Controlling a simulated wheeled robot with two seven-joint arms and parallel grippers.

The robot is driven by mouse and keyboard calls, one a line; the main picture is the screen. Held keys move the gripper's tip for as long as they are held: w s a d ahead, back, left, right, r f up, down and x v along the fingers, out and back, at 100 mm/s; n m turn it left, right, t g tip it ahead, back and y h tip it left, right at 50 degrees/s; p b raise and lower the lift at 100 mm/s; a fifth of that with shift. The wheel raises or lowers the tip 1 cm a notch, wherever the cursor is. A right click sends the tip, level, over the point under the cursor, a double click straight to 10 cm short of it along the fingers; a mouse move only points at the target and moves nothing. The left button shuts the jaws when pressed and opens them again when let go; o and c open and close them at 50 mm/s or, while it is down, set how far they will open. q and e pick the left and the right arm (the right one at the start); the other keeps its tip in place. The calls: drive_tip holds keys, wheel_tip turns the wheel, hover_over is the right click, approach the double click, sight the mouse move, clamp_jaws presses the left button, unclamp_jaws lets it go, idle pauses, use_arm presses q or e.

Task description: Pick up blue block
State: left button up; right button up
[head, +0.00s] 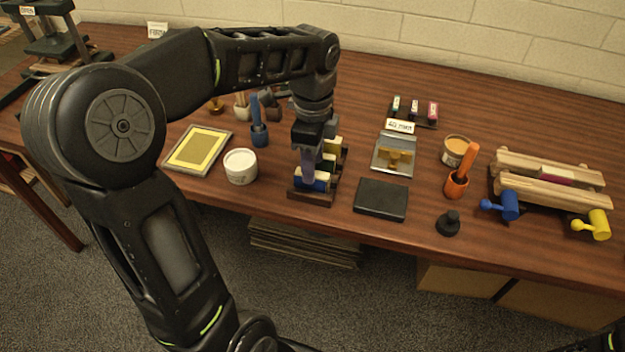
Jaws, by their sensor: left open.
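The blue block (321,184) sits at the near end of a small dark wooden rack (318,199) near the table's front edge, with pale parts beside it. My left gripper (309,172) points straight down over that end of the rack. Its jaws are open, and the fingers reach down at the blue block and cover part of it. I cannot tell whether they touch it. My right gripper does not show.
A white tub (240,166) and a yellow framed screen (199,150) lie left of the rack. A flat black pad (381,199) lies close on its right.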

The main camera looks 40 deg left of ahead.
use_arm(q)
wheel_tip(320, 180, down, 4)
drive_tip(key=shift+r, duration=0.2)
drive_tip(key=shift+c, duration=0.4)
clamp_jaws()
idle(0.4)
